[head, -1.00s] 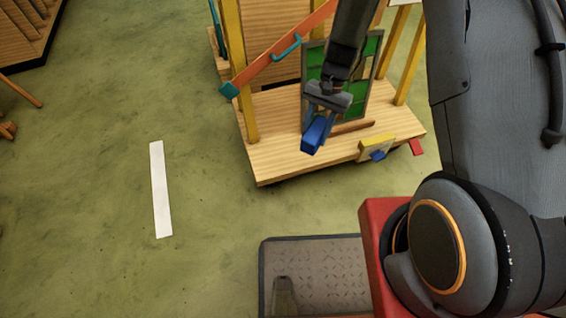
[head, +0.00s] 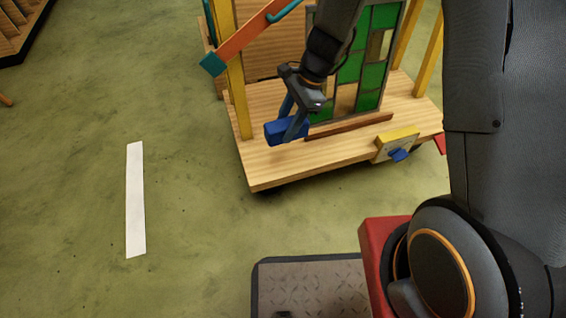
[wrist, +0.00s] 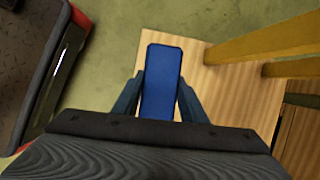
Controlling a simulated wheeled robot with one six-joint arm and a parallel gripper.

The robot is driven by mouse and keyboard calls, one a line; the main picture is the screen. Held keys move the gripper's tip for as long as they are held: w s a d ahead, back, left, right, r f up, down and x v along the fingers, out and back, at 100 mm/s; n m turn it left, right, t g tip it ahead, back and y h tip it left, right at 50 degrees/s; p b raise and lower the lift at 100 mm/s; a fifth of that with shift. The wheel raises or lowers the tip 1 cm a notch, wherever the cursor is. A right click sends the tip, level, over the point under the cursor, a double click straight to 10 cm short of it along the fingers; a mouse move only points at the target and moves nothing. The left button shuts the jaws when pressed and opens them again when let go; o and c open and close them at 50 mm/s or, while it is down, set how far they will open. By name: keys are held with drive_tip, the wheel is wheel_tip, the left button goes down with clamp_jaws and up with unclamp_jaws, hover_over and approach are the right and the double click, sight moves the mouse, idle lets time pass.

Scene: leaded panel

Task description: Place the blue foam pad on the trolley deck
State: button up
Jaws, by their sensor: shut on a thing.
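The blue foam pad (head: 279,131) is a small blue block held between the fingers of my gripper (head: 295,128). In the wrist view the pad (wrist: 161,80) lies between the two fingers of my gripper (wrist: 160,97), with its far end sticking out past them. The wooden trolley deck (head: 283,171) is below the pad in the head view, and its bare boards (wrist: 228,98) show beside and behind the pad in the wrist view. I cannot tell whether the pad touches the deck.
A green leaded panel (head: 372,60) stands on the deck behind a wooden strip (head: 350,132). Yellow posts (head: 236,80) and an orange bar (head: 248,35) rise at the left. A yellow block with a blue knob (head: 397,143) sits at the front edge. A white floor strip (head: 135,200) lies left.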

drive_tip(key=shift+w+a+f+m+b, duration=0.25)
drive_tip(key=shift+a+f+m+b, duration=0.05)
drive_tip(key=shift+f+b, duration=0.15)
drive_tip(key=shift+f, duration=0.2)
drive_tip(key=shift+f+b, duration=2.95)
drive_tip(key=shift+f, duration=1.8)
drive_tip(key=shift+f, duration=0.1)
drive_tip(key=o, duration=1)
